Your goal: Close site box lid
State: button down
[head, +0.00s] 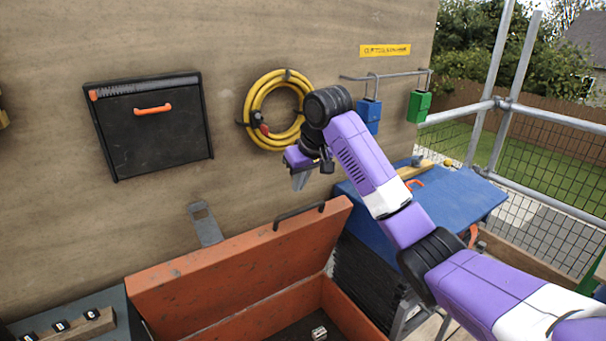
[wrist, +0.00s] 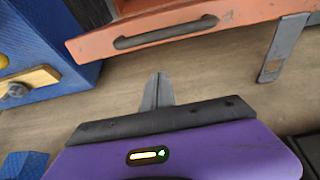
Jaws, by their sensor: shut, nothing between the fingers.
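The site box (head: 270,317) is an orange metal box at the bottom of the head view. Its lid (head: 245,262) stands open, tilted back toward the wooden wall, with a dark handle (head: 299,214) on its top edge. The lid (wrist: 200,28) and its handle (wrist: 165,33) also show at the top of the wrist view. My gripper (head: 300,180) is shut and empty, in front of the wall above the lid's handle and apart from it. Its closed fingers (wrist: 157,90) show in the wrist view, with a gap to the lid.
A grey metal bracket (head: 205,225) stands behind the lid. A blue-topped table (head: 455,195) is right of the box. A coiled yellow hose (head: 262,95), a black panel (head: 150,125) and blue and green padlocks (head: 419,106) hang on the wall. A small metal object (head: 319,333) lies inside the box.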

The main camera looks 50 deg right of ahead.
aim_at(305, 218)
jog(key=f, duration=0.1)
jog(key=s+f, duration=0.1)
jog(key=f, duration=0.1)
jog(key=shift+s+a+p, duration=0.2)
jog(key=shift+p, duration=0.15)
jog(key=shift+s+a, duration=0.25)
jog(key=shift+s, duration=0.4)
jog(key=shift+f, duration=0.15)
